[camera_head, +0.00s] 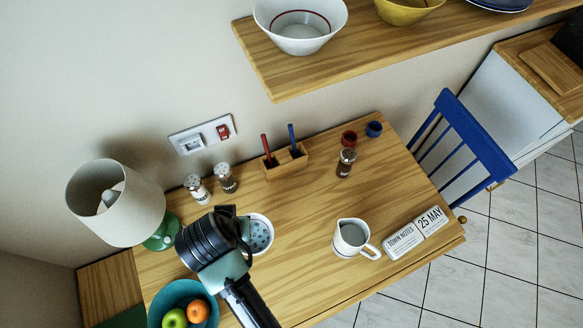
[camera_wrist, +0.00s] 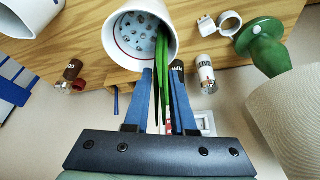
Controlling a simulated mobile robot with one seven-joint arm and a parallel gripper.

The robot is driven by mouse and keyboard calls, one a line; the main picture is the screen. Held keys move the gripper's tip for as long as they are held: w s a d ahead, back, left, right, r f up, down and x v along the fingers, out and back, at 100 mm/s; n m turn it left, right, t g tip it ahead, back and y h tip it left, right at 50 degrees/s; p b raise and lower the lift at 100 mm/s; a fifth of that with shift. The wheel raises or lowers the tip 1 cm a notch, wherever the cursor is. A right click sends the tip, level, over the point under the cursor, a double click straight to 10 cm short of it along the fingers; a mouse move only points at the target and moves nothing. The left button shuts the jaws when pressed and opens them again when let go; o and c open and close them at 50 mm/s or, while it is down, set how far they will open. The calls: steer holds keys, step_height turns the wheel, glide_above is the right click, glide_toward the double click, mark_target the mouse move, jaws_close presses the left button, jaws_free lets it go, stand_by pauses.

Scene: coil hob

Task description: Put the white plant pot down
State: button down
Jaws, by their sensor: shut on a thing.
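The white plant pot (camera_head: 262,222) is held at the end of my gripper, over the left-middle of the wooden table in the head view. Its inside is speckled. In the wrist view the pot (camera_wrist: 118,52) lies at the fingertips, its mouth turned toward the camera. Long green leaves run from it between the fingers. My gripper (camera_wrist: 160,74) is shut on the pot; the exact contact is partly hidden by the leaves. In the head view my gripper (camera_head: 244,238) covers part of the pot, and I cannot tell whether its base touches the table.
A fruit bowl (camera_head: 162,297), a lamp (camera_head: 115,205) and two shakers (camera_head: 226,178) stand close left. A pen holder (camera_head: 283,164) is behind; a white jug (camera_head: 340,240) and calendar blocks (camera_head: 404,242) stand right. Table (camera_head: 300,220) between pot and jug is bare.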

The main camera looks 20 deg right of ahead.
steer(key=w+d+r+m+g+h+b, duration=0.1)
steer(key=w+m+g+b, duration=0.15)
steer(key=m, duration=0.45)
steer(key=w+d+m+g+h+b, duration=0.2)
steer(key=w+m+b, duration=0.1)
steer(key=m, duration=0.4)
step_height(320, 180, down, 10)
steer(key=shift+w+a, duration=0.15)
steer(key=shift+a, duration=0.1)
steer(key=shift+f+t, duration=0.1)
steer(key=shift+t, duration=0.15)
steer(key=c, duration=0.7)
jaws_free()
steer(key=shift+c, duration=0.2)
steer(key=p+v, duration=0.1)
steer(key=v, duration=1.1)
steer(key=shift+d, duration=0.1)
